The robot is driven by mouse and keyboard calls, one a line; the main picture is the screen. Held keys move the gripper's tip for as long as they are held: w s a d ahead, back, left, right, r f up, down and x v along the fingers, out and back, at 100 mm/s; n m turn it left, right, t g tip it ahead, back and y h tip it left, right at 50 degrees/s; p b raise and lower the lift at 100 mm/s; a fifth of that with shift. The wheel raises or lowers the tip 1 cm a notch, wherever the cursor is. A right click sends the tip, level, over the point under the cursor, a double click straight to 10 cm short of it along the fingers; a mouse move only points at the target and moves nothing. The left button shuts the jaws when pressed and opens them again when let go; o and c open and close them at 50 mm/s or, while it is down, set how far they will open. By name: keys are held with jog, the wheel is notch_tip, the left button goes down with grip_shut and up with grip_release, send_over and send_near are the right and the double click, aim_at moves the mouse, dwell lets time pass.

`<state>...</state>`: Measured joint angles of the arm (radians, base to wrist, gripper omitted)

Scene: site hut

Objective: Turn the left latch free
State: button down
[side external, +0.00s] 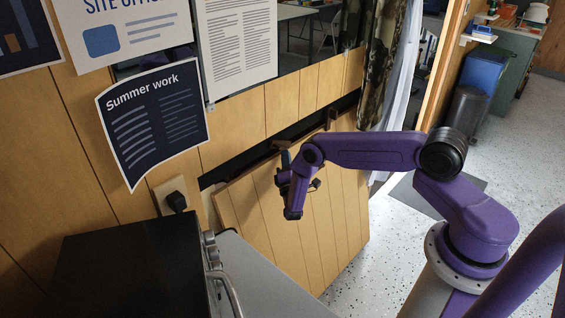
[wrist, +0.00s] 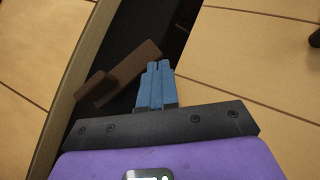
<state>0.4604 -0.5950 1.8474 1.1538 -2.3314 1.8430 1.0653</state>
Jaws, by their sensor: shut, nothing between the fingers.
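The left latch (wrist: 130,72) is a dark brown wooden bar in the wrist view, lying diagonally over a dark gap, with a smaller brown block (wrist: 93,88) at its left. In the side view the latch (side external: 281,144) is a small brown piece at the gap's edge, just above my gripper. My gripper's blue fingers (wrist: 158,72) are shut and empty. Their tips lie right beside the bar's right end; I cannot tell whether they touch it. In the side view my gripper (side external: 286,158) is small and partly hidden by my wrist.
A wooden panel (side external: 335,215) leans below the dark slot (side external: 245,160) in the plank wall. Another brown latch (side external: 331,117) sits farther right along the slot. A black box-shaped appliance (side external: 130,270) and grey counter (side external: 260,285) stand at front left.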

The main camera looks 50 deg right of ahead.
aim_at(290, 144)
jog(key=shift+d+r, duration=0.9)
jog(key=shift+d, duration=0.25)
jog(key=shift+r, duration=0.1)
